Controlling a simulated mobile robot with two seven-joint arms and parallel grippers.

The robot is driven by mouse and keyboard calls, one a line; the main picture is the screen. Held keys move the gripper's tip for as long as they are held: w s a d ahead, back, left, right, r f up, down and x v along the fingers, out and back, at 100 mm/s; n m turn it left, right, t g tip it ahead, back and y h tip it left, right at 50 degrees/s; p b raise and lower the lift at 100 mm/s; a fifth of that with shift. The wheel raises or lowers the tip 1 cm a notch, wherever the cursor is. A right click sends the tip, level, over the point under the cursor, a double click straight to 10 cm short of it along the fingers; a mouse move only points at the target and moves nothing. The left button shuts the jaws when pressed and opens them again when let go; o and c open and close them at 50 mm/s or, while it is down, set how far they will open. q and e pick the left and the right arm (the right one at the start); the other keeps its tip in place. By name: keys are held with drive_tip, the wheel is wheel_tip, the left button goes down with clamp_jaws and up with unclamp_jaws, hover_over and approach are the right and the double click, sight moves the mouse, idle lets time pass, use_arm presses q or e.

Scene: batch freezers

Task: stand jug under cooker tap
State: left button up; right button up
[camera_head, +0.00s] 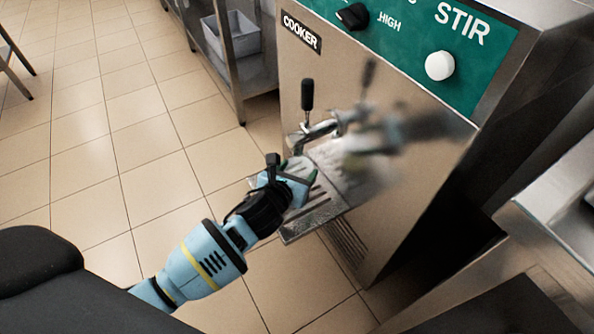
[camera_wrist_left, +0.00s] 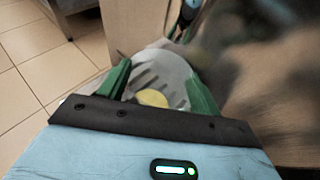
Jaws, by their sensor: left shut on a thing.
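The cooker is a steel machine with a green panel and a "COOKER" label (camera_head: 301,32). Its tap (camera_head: 318,130) has a black upright handle (camera_head: 307,94) and juts out over a slotted drip tray (camera_head: 322,207). My left gripper (camera_head: 298,177) is just below the tap, above the drip tray. In the left wrist view its green fingers (camera_wrist_left: 158,86) are shut on a pale, see-through jug (camera_wrist_left: 172,68) with something yellow showing low in it. In the head view the jug is mostly hidden by the gripper. I cannot tell whether its base touches the tray. My right gripper is not in view.
The cooker's front (camera_head: 400,150) stands close behind the tray and mirrors my arm. A steel shelf unit with a grey bin (camera_head: 232,35) is at the back left. A steel surface (camera_head: 565,215) is at the right. The tiled floor (camera_head: 110,130) is open on the left.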

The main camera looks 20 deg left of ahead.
use_arm(q)
drive_tip(key=o, duration=0.9)
drive_tip(key=shift+f, duration=0.1)
drive_tip(key=o, duration=0.5)
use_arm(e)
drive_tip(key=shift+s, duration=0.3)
use_arm(q)
drive_tip(key=shift+s+r, duration=0.3)
drive_tip(key=p+v, duration=0.4)
drive_tip(key=v, duration=0.7)
drive_tip(key=shift+s+r, duration=0.1)
drive_tip(key=shift+s, duration=0.05)
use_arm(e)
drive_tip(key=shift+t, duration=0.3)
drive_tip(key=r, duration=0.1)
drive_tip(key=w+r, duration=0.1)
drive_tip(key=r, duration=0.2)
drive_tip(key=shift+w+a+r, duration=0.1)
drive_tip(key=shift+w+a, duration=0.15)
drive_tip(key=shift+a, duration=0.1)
